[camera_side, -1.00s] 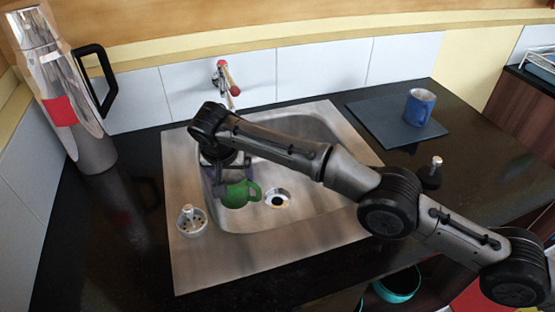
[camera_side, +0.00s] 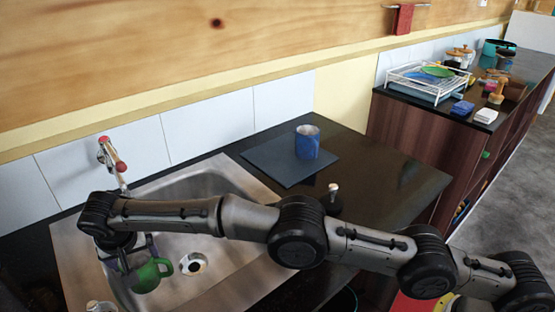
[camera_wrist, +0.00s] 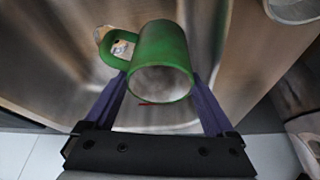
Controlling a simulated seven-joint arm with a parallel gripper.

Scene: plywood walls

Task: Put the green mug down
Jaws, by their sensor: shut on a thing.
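The green mug (camera_side: 147,276) is in the sink basin area at the lower left of the side view, below my wrist. My gripper (camera_side: 135,262) is shut on it. In the wrist view the green mug (camera_wrist: 163,58) sits between the two purple fingers of my gripper (camera_wrist: 165,95), with its handle to the left and its open rim facing the camera. I cannot tell whether the mug touches the sink floor.
The steel sink (camera_side: 225,187) has a drain (camera_side: 193,264) right of the mug and a tap (camera_side: 113,160) behind. A blue mug (camera_side: 307,143) stands on a dark mat (camera_side: 278,168). A dish rack (camera_side: 425,82) stands farther right.

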